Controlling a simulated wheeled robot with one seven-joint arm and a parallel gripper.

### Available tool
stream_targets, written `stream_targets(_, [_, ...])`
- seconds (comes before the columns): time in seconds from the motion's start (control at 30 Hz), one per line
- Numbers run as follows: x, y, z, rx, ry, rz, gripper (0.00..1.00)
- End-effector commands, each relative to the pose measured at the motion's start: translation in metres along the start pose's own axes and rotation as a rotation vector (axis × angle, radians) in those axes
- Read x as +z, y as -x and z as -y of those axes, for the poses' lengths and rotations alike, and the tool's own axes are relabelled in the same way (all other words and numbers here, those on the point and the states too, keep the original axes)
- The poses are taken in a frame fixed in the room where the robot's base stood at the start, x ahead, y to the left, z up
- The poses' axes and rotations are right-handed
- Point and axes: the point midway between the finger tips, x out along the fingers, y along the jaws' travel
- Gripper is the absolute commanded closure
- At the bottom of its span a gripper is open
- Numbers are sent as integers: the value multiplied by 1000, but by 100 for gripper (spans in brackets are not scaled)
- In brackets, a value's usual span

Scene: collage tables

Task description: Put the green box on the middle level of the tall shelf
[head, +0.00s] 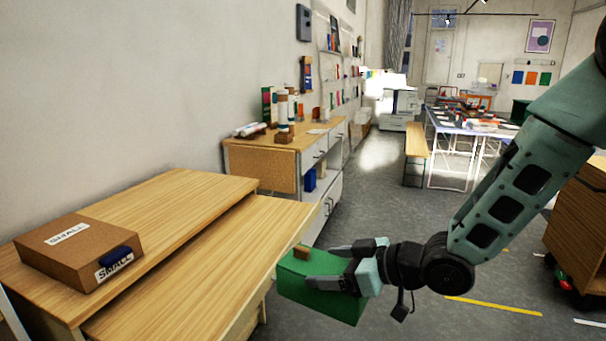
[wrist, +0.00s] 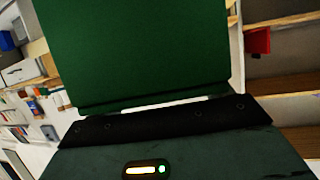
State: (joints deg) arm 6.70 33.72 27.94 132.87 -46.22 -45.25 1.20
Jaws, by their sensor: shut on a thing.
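The green box (head: 318,291) is in my gripper (head: 328,267), in the lower middle of the head view. The fingers are shut on it, and it hangs off the floor just right of the wooden table's edge. A small brown block shows at its top. In the wrist view the green box (wrist: 135,50) fills the upper middle, above the dark gripper body (wrist: 150,122). Pale shelf boards (wrist: 285,105) show at the right of the wrist view; I cannot tell for sure that they belong to the tall shelf.
A stepped wooden table (head: 190,240) at left bears a cardboard box (head: 75,250) labelled SMALL. A wooden cabinet (head: 262,168) with bottles stands behind. A wooden unit (head: 580,225) is at the right edge. A red thing (wrist: 258,41) sits by the boards. Grey floor (head: 400,235) lies open between.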

Motion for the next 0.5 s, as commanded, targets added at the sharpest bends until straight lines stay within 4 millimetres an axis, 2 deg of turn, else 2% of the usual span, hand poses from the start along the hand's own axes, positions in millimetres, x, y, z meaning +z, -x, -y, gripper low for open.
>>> stream_targets(0.17, [20, 5, -28, 122, -55, 3, 59])
stream_targets(0.27, [39, 11, -50, 223, -97, 6, 59])
stream_targets(0.37, [72, 24, -80, 375, -161, 10, 59])
stream_targets(0.5, [128, 57, -122, 611, -257, 11, 59])
